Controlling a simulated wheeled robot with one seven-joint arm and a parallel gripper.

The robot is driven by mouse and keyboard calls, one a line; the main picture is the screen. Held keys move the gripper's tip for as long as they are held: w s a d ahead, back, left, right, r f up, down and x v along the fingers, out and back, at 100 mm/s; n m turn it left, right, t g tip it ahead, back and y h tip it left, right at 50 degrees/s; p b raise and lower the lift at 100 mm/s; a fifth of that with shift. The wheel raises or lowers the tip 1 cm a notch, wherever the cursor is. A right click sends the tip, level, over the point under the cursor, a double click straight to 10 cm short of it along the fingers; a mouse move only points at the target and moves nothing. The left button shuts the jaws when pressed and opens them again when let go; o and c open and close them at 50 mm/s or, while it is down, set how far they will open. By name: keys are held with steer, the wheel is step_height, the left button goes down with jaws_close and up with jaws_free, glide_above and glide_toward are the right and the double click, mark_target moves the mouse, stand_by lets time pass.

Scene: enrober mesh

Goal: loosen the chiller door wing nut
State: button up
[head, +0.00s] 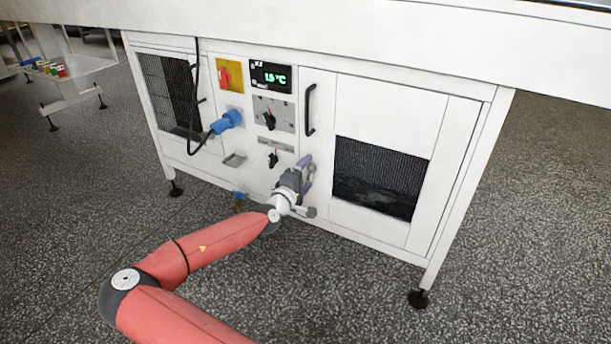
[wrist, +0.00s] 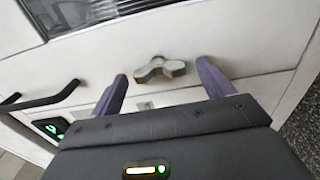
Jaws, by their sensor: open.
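The wing nut (wrist: 160,69) shows in the wrist view as a small grey-brown piece with lobes, on the white chiller door (wrist: 230,45). My gripper (wrist: 161,72) is open, with one purple finger to the left of the nut and one to the right. I see gaps between the nut and both fingers, and neither seems to touch it. I cannot tell whether the tips reach the nut's depth. In the head view my gripper (head: 306,167) is close to the cabinet front by the left edge of the door (head: 385,105), and it hides the nut.
A black door handle (head: 309,110) stands out above my gripper. To the left are a temperature display (head: 271,76), rotary switches (head: 269,119), and a blue plug (head: 228,121) with a hanging black cable. A dark mesh window (head: 378,178) is on the right. The floor in front is clear.

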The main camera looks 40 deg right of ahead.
steer(key=v, duration=0.7)
steer(key=shift+s+a, duration=0.15)
steer(key=shift+a, duration=0.2)
steer(key=shift+f, duration=0.1)
